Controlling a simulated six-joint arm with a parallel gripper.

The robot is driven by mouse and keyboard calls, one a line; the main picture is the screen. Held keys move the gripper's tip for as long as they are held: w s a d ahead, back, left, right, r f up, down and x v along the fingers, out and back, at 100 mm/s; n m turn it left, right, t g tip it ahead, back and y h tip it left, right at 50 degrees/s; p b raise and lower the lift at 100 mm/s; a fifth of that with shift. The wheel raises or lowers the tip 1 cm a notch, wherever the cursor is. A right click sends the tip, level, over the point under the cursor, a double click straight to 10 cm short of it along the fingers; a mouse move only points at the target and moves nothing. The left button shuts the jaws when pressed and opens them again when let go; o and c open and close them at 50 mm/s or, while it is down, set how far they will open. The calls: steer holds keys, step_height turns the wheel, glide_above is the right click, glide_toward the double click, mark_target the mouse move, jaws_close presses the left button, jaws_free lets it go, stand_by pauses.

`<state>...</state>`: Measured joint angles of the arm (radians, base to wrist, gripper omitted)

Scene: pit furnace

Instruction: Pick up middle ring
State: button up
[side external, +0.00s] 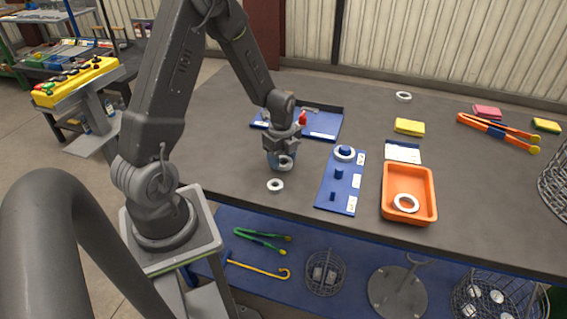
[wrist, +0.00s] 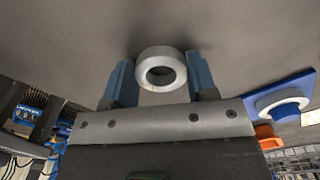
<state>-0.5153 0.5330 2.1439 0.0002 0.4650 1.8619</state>
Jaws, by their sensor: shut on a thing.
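My gripper (side external: 283,160) is above the table, left of the blue peg board (side external: 327,187), with its blue fingers pointing down. It is shut on a pale ring (side external: 290,161), the middle ring. In the wrist view, the ring (wrist: 160,52) sits between the two blue fingers (wrist: 160,85), its hole facing the camera. A smaller white ring (side external: 270,187) lies flat on the table just in front of the gripper. A large white ring (side external: 336,155) sits around the back peg of the board; it also shows in the wrist view (wrist: 280,96). The other two pegs are bare.
An orange tray (side external: 410,178) with a white ring (side external: 401,205) inside stands right of the board. A blue tray (side external: 322,126) lies behind my gripper. Yellow sponge (side external: 409,127), orange tongs (side external: 497,131) and another ring (side external: 403,94) are farther back. The table's front edge is near.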

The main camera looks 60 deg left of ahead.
steer(key=shift+c, duration=0.6)
steer(key=shift+r, duration=0.6)
step_height(320, 180, up, 3)
steer(key=shift+w+f, duration=0.1)
steer(key=shift+f, duration=0.1)
steer(key=s+a+r, duration=0.7)
steer(key=s, duration=0.2)
steer(key=m, duration=0.5)
glide_above(339, 168)
steer(key=f, duration=0.3)
steer(key=shift+w+a, duration=0.1)
steer(key=shift+a, duration=0.1)
steer(key=shift+f, duration=2.9)
steer(key=shift+f, duration=0.6)
